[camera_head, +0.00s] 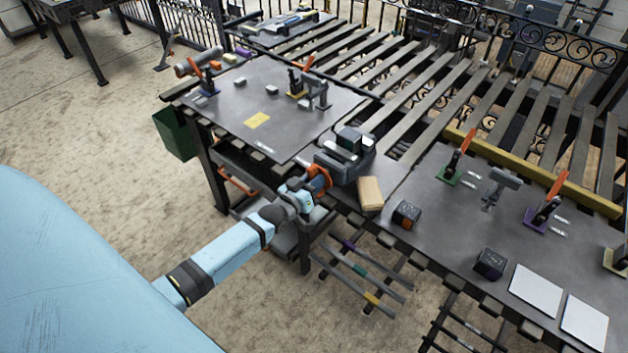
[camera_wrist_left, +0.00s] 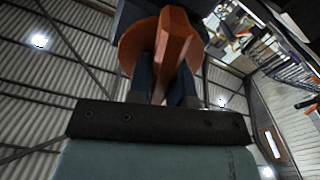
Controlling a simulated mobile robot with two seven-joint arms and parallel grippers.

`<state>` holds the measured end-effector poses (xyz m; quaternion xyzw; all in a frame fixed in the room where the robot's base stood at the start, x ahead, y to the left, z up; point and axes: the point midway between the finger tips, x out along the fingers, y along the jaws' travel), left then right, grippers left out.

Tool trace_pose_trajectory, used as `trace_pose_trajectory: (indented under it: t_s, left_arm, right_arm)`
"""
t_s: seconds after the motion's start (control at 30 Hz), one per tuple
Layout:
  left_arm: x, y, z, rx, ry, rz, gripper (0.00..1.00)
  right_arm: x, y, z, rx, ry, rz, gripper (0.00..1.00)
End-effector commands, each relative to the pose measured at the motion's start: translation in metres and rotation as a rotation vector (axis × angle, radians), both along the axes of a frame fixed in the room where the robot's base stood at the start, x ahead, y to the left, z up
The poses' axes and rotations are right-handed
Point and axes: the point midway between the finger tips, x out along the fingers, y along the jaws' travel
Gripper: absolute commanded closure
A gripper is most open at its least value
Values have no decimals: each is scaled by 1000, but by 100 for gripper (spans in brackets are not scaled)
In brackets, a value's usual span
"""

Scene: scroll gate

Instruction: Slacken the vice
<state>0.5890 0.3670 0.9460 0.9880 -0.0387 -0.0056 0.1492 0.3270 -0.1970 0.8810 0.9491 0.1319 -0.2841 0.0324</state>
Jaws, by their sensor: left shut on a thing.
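The vice (camera_head: 340,163) is a dark grey block with jaws, mounted at the near edge of the slatted bench. Its orange handle (camera_head: 320,180) sticks out on the near side. My left gripper (camera_head: 309,187) reaches up from the lower left and is shut on the handle. The left wrist view shows the orange handle (camera_wrist_left: 176,45) with its round disc between the dark fingers of the left gripper (camera_wrist_left: 165,82). The fingertips are partly hidden by the handle. The vice's jaw gap is too small to judge. My right gripper is not in view.
A wooden block (camera_head: 370,193) sits right of the vice, with a dark orange-marked box (camera_head: 406,214) beyond it. Steel plates carry orange-handled clamps (camera_head: 456,158) and white sheets (camera_head: 536,291). A green bin (camera_head: 176,134) hangs left. The floor (camera_head: 90,140) at left is open.

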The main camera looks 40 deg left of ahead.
Motion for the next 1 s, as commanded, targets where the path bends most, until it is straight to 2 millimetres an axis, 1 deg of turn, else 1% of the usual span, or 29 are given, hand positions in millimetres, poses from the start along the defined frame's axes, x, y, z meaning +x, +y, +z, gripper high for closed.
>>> trace_pose_trajectory:
  t_s: [0.03,0.47,0.5,0.6,0.87,0.97,1.0]
  left_arm:
    - [2,1,5,-7,-8,0,100]
    - [3,1,5,-16,-8,1,100]
    - [3,1,5,-16,-8,1,76]
    - [2,1,4,-15,-6,0,55]
    - [0,0,2,-14,-2,0,55]
    - [-5,1,0,-15,-1,1,55]
    - [-10,1,-1,-15,0,0,55]
  right_arm:
    - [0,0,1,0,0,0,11]
    - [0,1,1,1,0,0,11]
    - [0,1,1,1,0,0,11]
    - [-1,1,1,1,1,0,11]
    - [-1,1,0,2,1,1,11]
    - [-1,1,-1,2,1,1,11]
    - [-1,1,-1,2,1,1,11]
